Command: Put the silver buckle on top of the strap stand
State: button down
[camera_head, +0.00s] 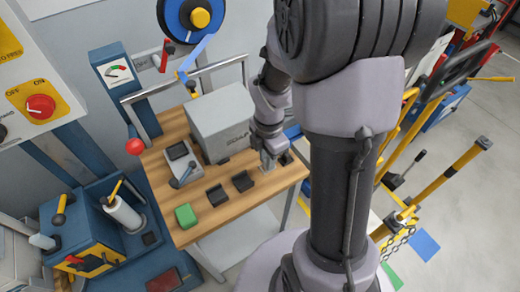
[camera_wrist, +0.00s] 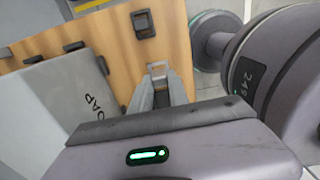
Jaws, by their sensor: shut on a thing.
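The silver buckle (camera_wrist: 157,67) shows as a small pale frame at my fingertips in the wrist view. My gripper (camera_wrist: 160,88) is shut on it, above or at the wooden bench top near its edge; the exact height is unclear. In the head view my gripper (camera_head: 267,160) is at the right end of the bench, and the buckle is too small to make out there. I cannot tell for sure which thing is the strap stand. A blue reel (camera_head: 195,15) with a blue strap stands behind the bench.
The wooden bench (camera_head: 225,207) bears a grey box (camera_head: 222,118) left of my gripper, dark blocks (camera_head: 243,181), a green block (camera_head: 186,216) and a small device with a screen (camera_head: 179,152). Yellow rails (camera_head: 440,185) stand at the right.

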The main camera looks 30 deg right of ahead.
jog(key=f, duration=0.1)
jog(key=f+b, duration=0.1)
jog(key=w+f+b, duration=0.1)
jog(key=shift+d+f, duration=0.25)
jog(key=shift+f, duration=0.15)
jog(key=shift+r, duration=0.15)
jog(key=c, duration=1.3)
grip_release()
jog(key=shift+o, duration=0.2)
